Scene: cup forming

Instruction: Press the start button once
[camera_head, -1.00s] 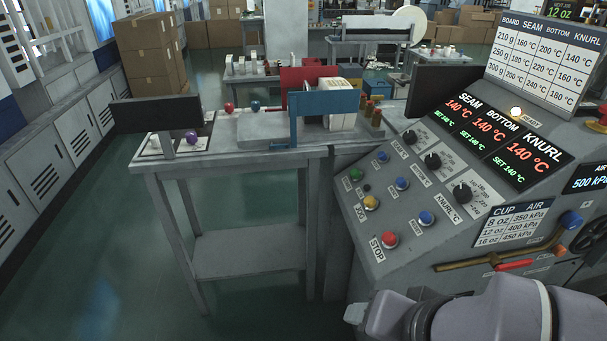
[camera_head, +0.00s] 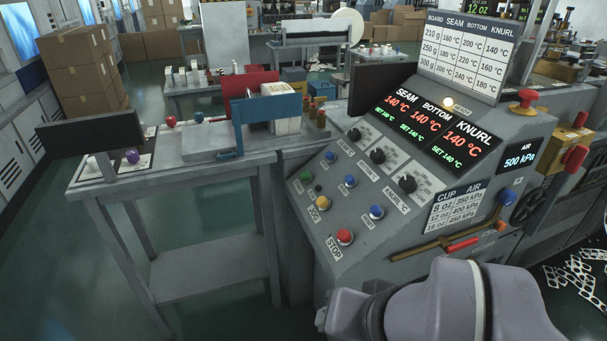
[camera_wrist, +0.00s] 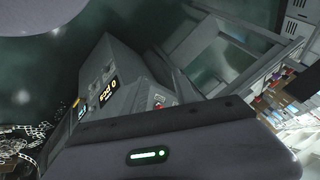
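The sloped grey control console (camera_head: 296,215) stands right of centre in the head view. A green button (camera_head: 306,177) sits at the upper left of its button group; its label is too small to read. The red button (camera_head: 345,236) below is labelled STOP. In the wrist view the console (camera_wrist: 112,62) appears tilted, seen from its side. My arm is low in the head view, in front of the console, apart from the buttons.
Blue buttons (camera_head: 350,181), a yellow button (camera_head: 323,202) and black knobs (camera_head: 378,156) crowd the panel. A brown lever (camera_head: 440,243) runs along its lower edge. A red mushroom button (camera_head: 526,98) stands on the right. A grey table (camera_head: 190,170) stands left; floor before it is clear.

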